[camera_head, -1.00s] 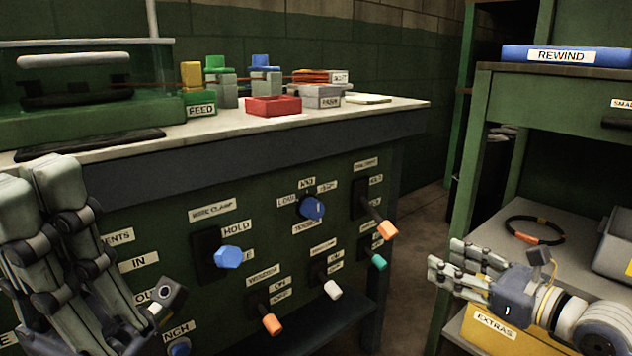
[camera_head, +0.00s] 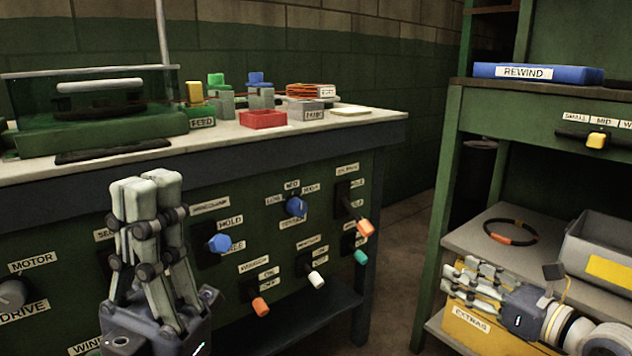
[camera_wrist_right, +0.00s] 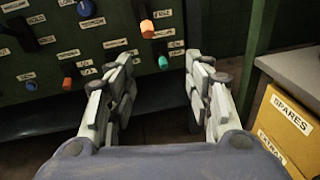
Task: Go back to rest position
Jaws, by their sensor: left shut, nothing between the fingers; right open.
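In the head view my left gripper (camera_head: 146,192) points upward in front of the green panel (camera_head: 345,262), its fingers together and nothing between them. It covers some labels and part of the panel's controls. My right gripper (camera_head: 462,278) lies at the right, pointing left, in front of the lower shelf and the yellow EXTRAS bin (camera_head: 474,326). In the right wrist view the right gripper's fingers (camera_wrist_right: 160,85) stand wide apart with nothing between them, with the panel ahead.
The bench top (camera_head: 225,138) holds a red tray (camera_head: 263,119) and a glass-covered machine (camera_head: 95,134). Orange lever handles (camera_head: 365,228) stick out from the panel. A green shelf unit (camera_head: 510,126) with a black ring (camera_head: 511,232) and grey bin (camera_head: 600,248) stands right. Floor shows between them.

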